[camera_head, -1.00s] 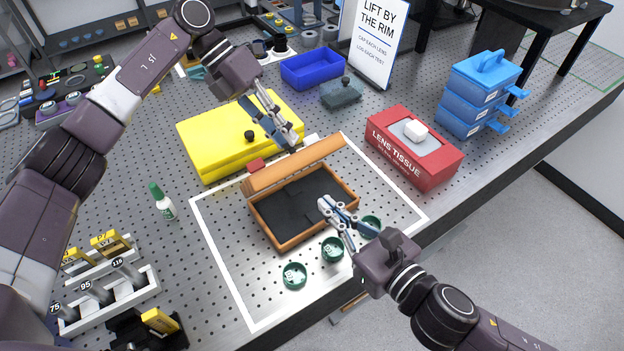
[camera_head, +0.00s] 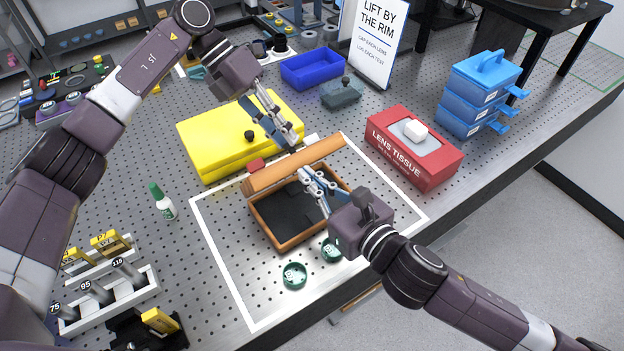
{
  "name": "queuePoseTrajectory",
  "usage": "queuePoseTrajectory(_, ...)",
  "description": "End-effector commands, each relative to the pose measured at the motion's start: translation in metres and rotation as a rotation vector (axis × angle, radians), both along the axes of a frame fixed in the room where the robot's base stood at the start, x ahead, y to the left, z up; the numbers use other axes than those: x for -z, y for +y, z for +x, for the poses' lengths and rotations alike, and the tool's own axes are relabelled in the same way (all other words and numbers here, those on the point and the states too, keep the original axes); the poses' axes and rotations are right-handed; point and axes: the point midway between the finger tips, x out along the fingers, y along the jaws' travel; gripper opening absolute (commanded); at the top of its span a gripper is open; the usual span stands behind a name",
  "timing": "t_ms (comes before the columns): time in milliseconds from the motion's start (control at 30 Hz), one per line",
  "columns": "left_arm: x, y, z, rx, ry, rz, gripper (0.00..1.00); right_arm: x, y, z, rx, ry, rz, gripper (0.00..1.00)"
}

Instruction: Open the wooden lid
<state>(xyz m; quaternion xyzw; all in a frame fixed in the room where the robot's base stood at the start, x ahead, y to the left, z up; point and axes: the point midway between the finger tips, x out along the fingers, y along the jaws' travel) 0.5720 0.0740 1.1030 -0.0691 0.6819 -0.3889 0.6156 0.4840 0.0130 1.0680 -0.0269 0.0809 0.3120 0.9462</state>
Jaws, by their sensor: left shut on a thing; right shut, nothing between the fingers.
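The wooden box (camera_head: 285,243) sits inside the white outline, with a black lining. Its wooden lid (camera_head: 292,166) is raised at the back edge, tilted up, and the interior shows. My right gripper (camera_head: 308,178) is shut and empty, over the box's interior, with its tips close to the lid's inner side; whether they touch it I cannot tell. My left gripper (camera_head: 290,139) is shut just behind the lid, in front of the yellow case. What is between its fingers is too small to make out.
The yellow case (camera_head: 210,150) stands behind the box, and the red lens tissue box (camera_head: 410,155) to its right. Green round caps (camera_head: 294,276) lie in front. Bare board lies left of the box within the outline.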

Motion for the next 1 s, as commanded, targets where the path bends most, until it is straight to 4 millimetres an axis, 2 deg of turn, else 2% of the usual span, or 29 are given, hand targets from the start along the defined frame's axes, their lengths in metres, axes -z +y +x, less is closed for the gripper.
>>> queuePoseTrajectory(33, 0.011, 0.005, 0.000, -0.007, 0.008, 0.020, 0.00, -0.003, 0.002, 0.003, -0.001, -0.004, 0.000, 0.00)
queuePoseTrajectory(467, 0.010, 0.004, -0.001, -0.004, 0.008, 0.021, 0.00, -0.008, 0.005, 0.008, 0.001, -0.004, 0.001, 0.00)
queuePoseTrajectory(500, 0.010, 0.004, -0.001, -0.004, 0.008, 0.021, 0.22, -0.008, 0.005, 0.008, 0.001, -0.005, 0.002, 0.00)
queuePoseTrajectory(600, 0.010, 0.004, -0.001, -0.003, 0.007, 0.020, 0.33, -0.008, 0.005, 0.008, 0.001, -0.004, 0.001, 0.00)
queuePoseTrajectory(1000, 0.000, 0.005, 0.002, -0.003, 0.000, 0.011, 0.35, -0.006, 0.005, 0.008, 0.002, 0.001, -0.002, 0.00)
